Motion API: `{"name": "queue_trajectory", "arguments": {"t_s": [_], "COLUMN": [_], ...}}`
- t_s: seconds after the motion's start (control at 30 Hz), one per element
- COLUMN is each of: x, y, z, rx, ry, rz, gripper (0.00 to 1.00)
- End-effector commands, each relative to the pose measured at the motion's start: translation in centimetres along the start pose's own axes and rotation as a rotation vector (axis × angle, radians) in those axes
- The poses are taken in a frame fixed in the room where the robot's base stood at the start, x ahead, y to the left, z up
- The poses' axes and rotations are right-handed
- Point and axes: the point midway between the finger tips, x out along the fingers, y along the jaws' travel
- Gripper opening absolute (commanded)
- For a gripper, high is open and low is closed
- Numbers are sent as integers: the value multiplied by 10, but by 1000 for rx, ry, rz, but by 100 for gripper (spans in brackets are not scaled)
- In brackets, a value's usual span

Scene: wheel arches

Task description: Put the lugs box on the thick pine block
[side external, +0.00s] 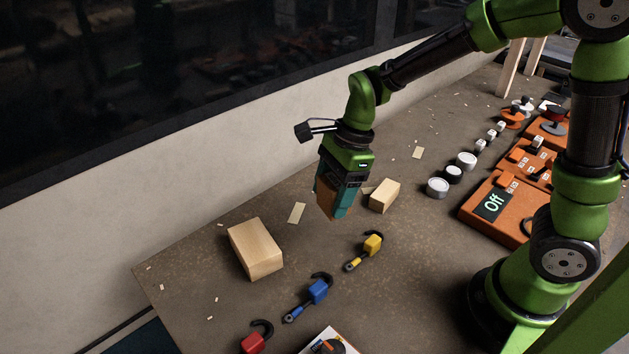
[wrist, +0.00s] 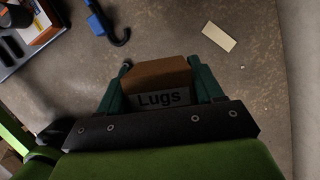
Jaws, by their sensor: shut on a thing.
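The lugs box (wrist: 160,83) is a brown box with a white label reading "Lugs" in the wrist view. My gripper (wrist: 160,90) is shut on it, with one teal finger on each side. In the side external view my gripper (side external: 338,200) points down over the table with the brown box (side external: 326,199) between its fingers, apparently above the surface. A thick pale wooden block (side external: 256,248) lies on the table to the left and nearer the camera. A smaller wooden block (side external: 384,196) lies just right of my gripper. I do not see the blocks in the wrist view.
Yellow (side external: 372,245), blue (side external: 317,291) and red (side external: 253,342) hooked items lie at the front. Several round pieces (side external: 437,187) and orange units (side external: 500,212) stand to the right. A flat tan strip (side external: 297,213) lies between the thick block and my gripper.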

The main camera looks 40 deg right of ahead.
Motion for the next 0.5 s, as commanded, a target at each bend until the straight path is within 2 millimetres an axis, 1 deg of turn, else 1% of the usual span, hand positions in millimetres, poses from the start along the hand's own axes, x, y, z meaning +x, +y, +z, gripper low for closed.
{"name": "queue_trajectory", "arguments": {"t_s": [0.03, 0.1, 0.2, 0.3, 0.4, 0.5], "x": [2, 5, 7, 9, 13, 20], "y": [17, 37, 59, 72, 68, 53], "z": [16, 31, 43, 46, 48, 61], "rx": [-68, -142, -221, -266, -272, -276], "ry": [-1, -1, -1, -1, 0, 1], "rz": [19, 42, 67, 81, 84, 85], "gripper": [32, 32, 32, 32, 32, 32]}}
